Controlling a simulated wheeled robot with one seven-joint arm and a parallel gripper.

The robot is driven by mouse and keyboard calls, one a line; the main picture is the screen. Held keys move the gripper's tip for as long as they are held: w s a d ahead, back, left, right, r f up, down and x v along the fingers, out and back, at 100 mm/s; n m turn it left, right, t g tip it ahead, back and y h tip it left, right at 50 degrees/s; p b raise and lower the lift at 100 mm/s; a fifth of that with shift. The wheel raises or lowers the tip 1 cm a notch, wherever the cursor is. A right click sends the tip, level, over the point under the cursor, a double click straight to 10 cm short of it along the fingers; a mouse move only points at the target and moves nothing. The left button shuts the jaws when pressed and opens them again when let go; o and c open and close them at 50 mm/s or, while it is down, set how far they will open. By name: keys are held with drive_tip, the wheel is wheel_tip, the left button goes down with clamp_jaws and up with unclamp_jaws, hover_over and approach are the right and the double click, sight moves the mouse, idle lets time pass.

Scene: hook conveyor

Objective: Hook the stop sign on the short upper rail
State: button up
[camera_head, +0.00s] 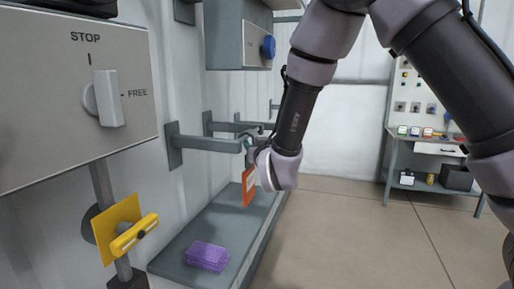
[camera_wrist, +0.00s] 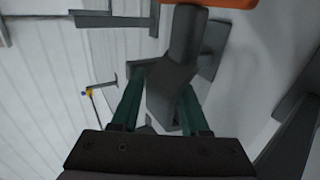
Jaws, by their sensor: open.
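An orange sign (camera_head: 249,186), which I take to be the stop sign, hangs upright near the outer end of a grey wall rail (camera_head: 208,145). Its face is seen at a steep angle, so I cannot read it. An orange edge (camera_wrist: 222,2) shows at the top of the wrist view. My gripper (camera_head: 254,142) is at the rail's end, just above the sign, partly hidden by my wrist. In the wrist view its green fingers (camera_wrist: 162,90) are apart, with a grey bar between them. I cannot tell whether the sign's hook rests on the rail.
Another grey rail (camera_head: 226,127) sits close behind. A control box with a STOP/FREE switch (camera_head: 106,99) and a yellow plate (camera_head: 118,229) with a handle are at left. A purple block (camera_head: 207,256) lies on the grey shelf (camera_head: 190,226) below.

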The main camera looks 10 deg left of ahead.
drive_tip(key=shift+w+a, duration=0.2)
drive_tip(key=shift+w, duration=0.3)
clamp_jaws()
idle(1.1)
unclamp_jaws()
